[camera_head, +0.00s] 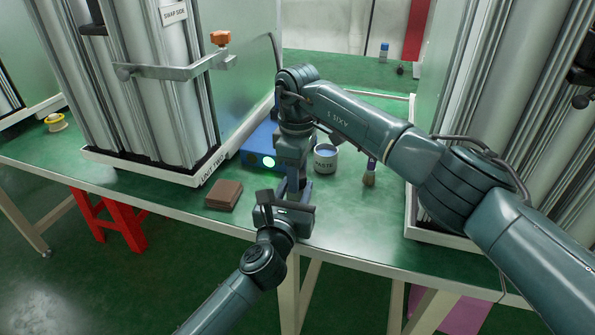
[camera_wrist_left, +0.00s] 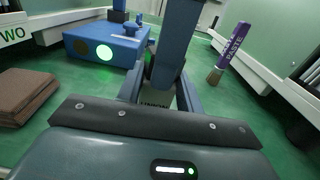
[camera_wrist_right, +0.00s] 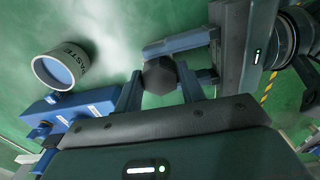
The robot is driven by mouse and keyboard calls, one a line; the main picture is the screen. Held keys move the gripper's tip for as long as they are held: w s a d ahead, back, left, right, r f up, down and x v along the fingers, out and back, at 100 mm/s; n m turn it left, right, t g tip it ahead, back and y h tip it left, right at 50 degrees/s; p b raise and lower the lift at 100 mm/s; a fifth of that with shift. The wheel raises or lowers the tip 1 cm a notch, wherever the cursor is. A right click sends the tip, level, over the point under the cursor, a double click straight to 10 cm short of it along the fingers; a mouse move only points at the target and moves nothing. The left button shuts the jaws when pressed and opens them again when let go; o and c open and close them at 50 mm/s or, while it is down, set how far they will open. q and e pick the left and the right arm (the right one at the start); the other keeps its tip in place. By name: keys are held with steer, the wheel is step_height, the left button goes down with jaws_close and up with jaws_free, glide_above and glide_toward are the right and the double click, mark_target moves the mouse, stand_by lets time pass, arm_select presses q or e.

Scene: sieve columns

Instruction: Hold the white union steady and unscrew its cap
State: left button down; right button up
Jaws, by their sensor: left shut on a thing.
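The white union (camera_wrist_left: 158,97) stands between the fingers of my left gripper (camera_wrist_left: 160,92), which is shut on it; only its lettered side shows in the left wrist view. In the head view my left gripper (camera_head: 293,198) is near the front edge of the bench, and the union is hidden there by the grippers. The dark hexagonal cap (camera_wrist_right: 160,75) shows in the right wrist view. My right gripper (camera_wrist_right: 160,80) is above it, with one finger on each side of the cap. I cannot tell whether those fingers touch it.
A blue box with a lit green disc (camera_head: 262,160), a paste tin (camera_head: 326,159) and a purple-handled brush (camera_head: 369,172) stand close behind and beside the grippers. A folded brown cloth (camera_head: 224,195) lies left. Column units (camera_head: 150,90) flank the space. Bench is clear in front of the cloth.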

steer(key=c, duration=0.6)
steer(key=n, duration=0.3)
steer(key=o, duration=1.1)
steer(key=shift+r, duration=0.1)
